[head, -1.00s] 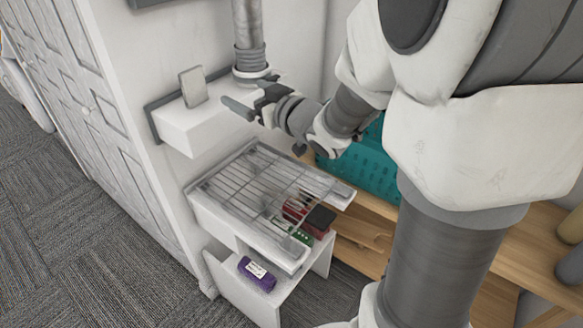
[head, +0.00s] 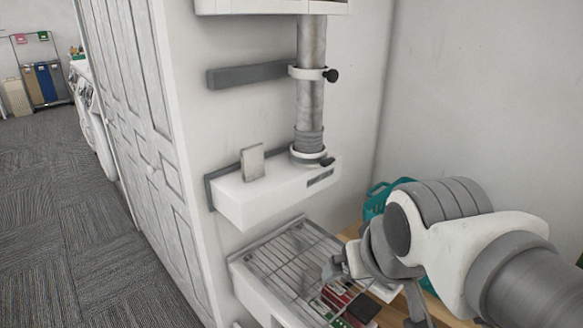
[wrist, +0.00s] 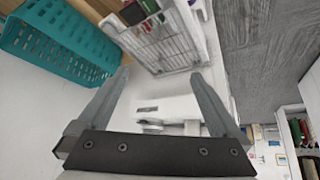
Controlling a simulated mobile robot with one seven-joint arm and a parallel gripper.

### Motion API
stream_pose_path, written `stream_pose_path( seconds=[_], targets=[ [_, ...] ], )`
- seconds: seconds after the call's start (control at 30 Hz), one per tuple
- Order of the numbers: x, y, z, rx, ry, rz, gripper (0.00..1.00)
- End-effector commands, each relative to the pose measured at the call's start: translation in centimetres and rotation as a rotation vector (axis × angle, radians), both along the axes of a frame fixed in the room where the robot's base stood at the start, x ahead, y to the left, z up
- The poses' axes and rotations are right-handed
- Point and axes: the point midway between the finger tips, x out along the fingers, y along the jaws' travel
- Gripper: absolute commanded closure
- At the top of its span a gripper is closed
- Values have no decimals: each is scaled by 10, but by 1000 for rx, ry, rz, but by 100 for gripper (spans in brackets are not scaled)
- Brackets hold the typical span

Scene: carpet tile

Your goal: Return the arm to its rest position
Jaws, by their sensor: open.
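My gripper (wrist: 161,76) is open in the wrist view, with its two grey fingers spread apart and nothing between them. In the head view my gripper (head: 338,268) is small and partly hidden by the folded arm, beside the right part of the wire rack (head: 283,258). I cannot tell the exact gap between them. My arm (head: 450,235) reaches in from the lower right with its elbow bent. In the wrist view the wire rack (wrist: 160,48) lies beyond the fingertips.
A white wall box (head: 262,197) with a small grey panel on top stands above the rack, under a vertical grey pipe (head: 310,95). A teal basket (wrist: 55,45) is close on the left in the wrist view. Closet doors (head: 140,150) stand left. Carpet (head: 60,210) is clear.

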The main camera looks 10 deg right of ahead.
Motion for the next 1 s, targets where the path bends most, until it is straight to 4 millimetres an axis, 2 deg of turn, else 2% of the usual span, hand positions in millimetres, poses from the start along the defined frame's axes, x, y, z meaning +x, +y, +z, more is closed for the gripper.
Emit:
stream_pose_path(
  seconds=[0.1,0.2,0.5,0.63,0.77,1.0],
  targets=[
    [-23,9,-3,20,58,15,0],
    [-31,12,-5,28,83,22,0],
    [-33,13,-6,29,88,24,0],
    [-32,12,1,28,88,23,0],
    [-32,12,18,29,87,22,0],
    [-32,12,72,29,87,22,0]
  ],
)
